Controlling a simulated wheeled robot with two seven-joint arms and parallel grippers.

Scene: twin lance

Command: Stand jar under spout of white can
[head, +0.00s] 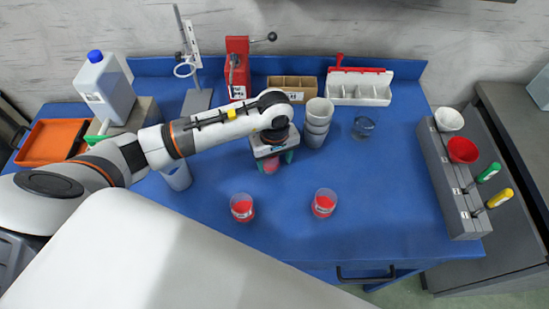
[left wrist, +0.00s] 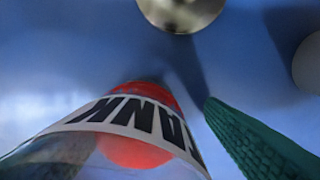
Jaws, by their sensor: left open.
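The white can (head: 106,88) with a blue cap stands on a grey block at the left, with a green part low at its front, perhaps the spout. My left gripper (head: 272,162) points down in the middle of the table and is open. A clear jar with red contents (head: 270,166) is at its fingers, mostly hidden by the hand. In the left wrist view this jar (left wrist: 125,118) shows a white label reading "TANK", with one green finger to its right; the other finger is not visible. Two more red-filled jars stand nearer, one left (head: 242,207) and one right (head: 324,203). My right gripper is not in view.
An orange tray (head: 22,157) lies by the can. A pale cup (head: 176,176) stands below my forearm. Stacked white cups (head: 317,120) and a blue glass (head: 363,127) stand right of the hand. A grey tool rack (head: 450,190) is far right. The front right table is clear.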

